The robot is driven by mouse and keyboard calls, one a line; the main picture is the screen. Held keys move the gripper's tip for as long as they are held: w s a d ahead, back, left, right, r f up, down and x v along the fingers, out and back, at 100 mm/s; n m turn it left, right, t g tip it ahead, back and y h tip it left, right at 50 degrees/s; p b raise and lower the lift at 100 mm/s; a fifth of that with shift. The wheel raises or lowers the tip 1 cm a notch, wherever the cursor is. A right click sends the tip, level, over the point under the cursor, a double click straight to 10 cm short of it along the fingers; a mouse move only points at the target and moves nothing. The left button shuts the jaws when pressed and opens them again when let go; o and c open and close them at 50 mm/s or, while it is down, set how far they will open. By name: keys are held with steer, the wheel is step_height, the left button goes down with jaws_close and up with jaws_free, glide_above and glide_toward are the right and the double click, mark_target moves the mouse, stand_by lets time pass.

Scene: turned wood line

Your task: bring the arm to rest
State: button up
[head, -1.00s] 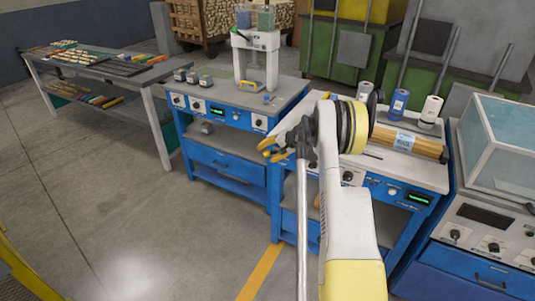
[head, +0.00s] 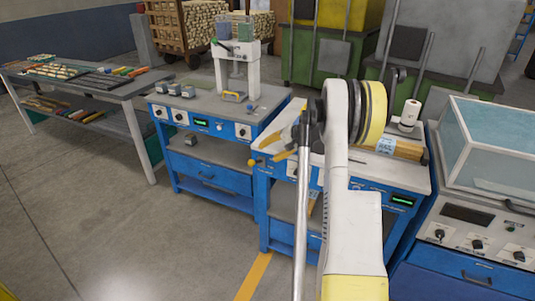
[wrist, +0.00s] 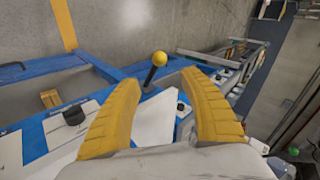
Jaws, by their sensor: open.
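My gripper (wrist: 160,115) shows in the wrist view as two yellow fingers spread apart with nothing between them. In the head view my white and yellow arm reaches up from the bottom, right of the middle, and largely hides the gripper. The arm's end is above the front of a blue workbench (head: 405,172). In the wrist view a black lever with a yellow ball knob (wrist: 159,58) stands just beyond the fingertips, apart from them.
A blue bench with a white press (head: 238,70) stands left of my arm. A grey table (head: 125,88) holds wooden pieces farther left. A glass-topped machine (head: 485,215) is at the right. The floor (head: 90,220) at front left is clear.

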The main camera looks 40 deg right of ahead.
stand_by(0.4)
steer(key=s+a+r+n+g, duration=0.1)
steer(key=s+a+r+n, duration=0.1)
steer(key=a+r, duration=0.5)
steer(key=s+a+r+n+h, duration=0.1)
steer(key=s+a+r, duration=0.15)
steer(key=a, duration=0.85)
steer(key=s+a+r+n+g, duration=0.1)
steer(key=s+a+r+n, duration=0.1)
steer(key=a+r, duration=0.55)
steer(key=s+a+f+n, duration=0.1)
steer(key=s+a+n, duration=0.2)
steer(key=s+a, duration=0.6)
steer(key=s+a+f+n+h, duration=0.1)
steer(key=s+a+f+n, duration=0.1)
steer(key=s+a, duration=0.7)
steer(key=s+n, duration=0.1)
steer(key=s, duration=0.2)
steer(key=shift+f+h, duration=0.25)
steer(key=shift+h, duration=0.05)
